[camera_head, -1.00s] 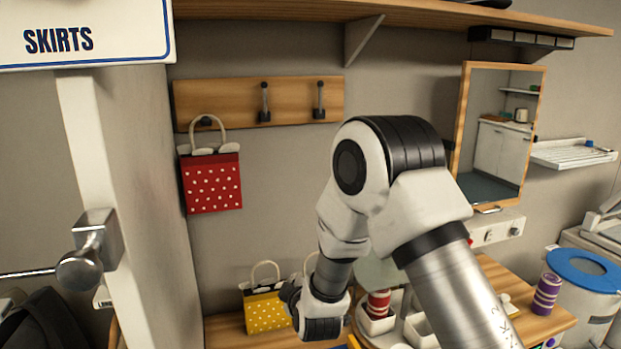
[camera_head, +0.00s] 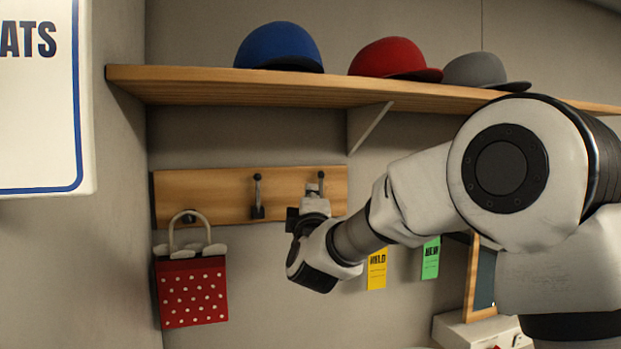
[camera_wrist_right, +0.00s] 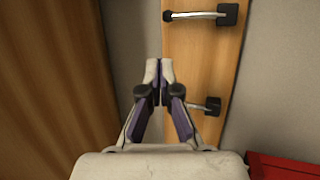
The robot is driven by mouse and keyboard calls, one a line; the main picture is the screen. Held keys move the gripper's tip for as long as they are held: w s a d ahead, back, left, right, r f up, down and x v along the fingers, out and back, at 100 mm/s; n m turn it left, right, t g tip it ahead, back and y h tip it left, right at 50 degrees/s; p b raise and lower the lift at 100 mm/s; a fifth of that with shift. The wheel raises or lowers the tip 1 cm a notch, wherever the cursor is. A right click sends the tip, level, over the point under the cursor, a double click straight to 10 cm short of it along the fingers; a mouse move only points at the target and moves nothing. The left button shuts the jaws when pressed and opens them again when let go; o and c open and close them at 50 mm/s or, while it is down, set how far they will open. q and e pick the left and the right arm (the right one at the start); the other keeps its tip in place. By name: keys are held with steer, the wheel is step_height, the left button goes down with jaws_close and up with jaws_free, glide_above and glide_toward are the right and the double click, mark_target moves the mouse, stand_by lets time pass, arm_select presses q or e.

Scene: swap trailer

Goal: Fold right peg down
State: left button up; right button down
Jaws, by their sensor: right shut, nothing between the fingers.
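A wooden peg board (camera_head: 220,190) is on the wall below the shelf. Its right peg (camera_head: 321,182) stands folded up; my right gripper (camera_head: 310,200) hides its lower part in the head view. In the right wrist view, turned sideways, the right peg (camera_wrist_right: 200,15) shows whole with its black base. The shut, empty fingers (camera_wrist_right: 158,66) are apart from it in that view, beside the board's upper edge. The middle peg (camera_head: 257,195) is also up. The left peg (camera_head: 188,218) carries a red dotted bag (camera_head: 192,292). My left gripper is out of view.
A wooden shelf (camera_head: 240,88) with blue, red and grey caps (camera_head: 395,58) runs above the board, with a bracket (camera_head: 368,128) right of it. Yellow (camera_head: 377,270) and green tags (camera_head: 431,260) hang beyond my right arm.

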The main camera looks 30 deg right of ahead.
steer(key=p, duration=0.3)
glide_toward(311, 171)
steer(key=w, duration=0.1)
steer(key=p+x, duration=0.1)
steer(key=x, duration=0.1)
steer(key=p+x, duration=0.1)
steer(key=x, duration=0.2)
steer(key=shift+s+d+r+p, duration=0.1)
steer(key=shift+d+r+p, duration=0.1)
steer(key=shift+r+p, duration=0.2)
steer(key=shift+w+d+f, duration=0.1)
steer(key=shift+w+d, duration=0.15)
steer(key=shift+w, duration=0.15)
steer(key=shift+s, duration=0.1)
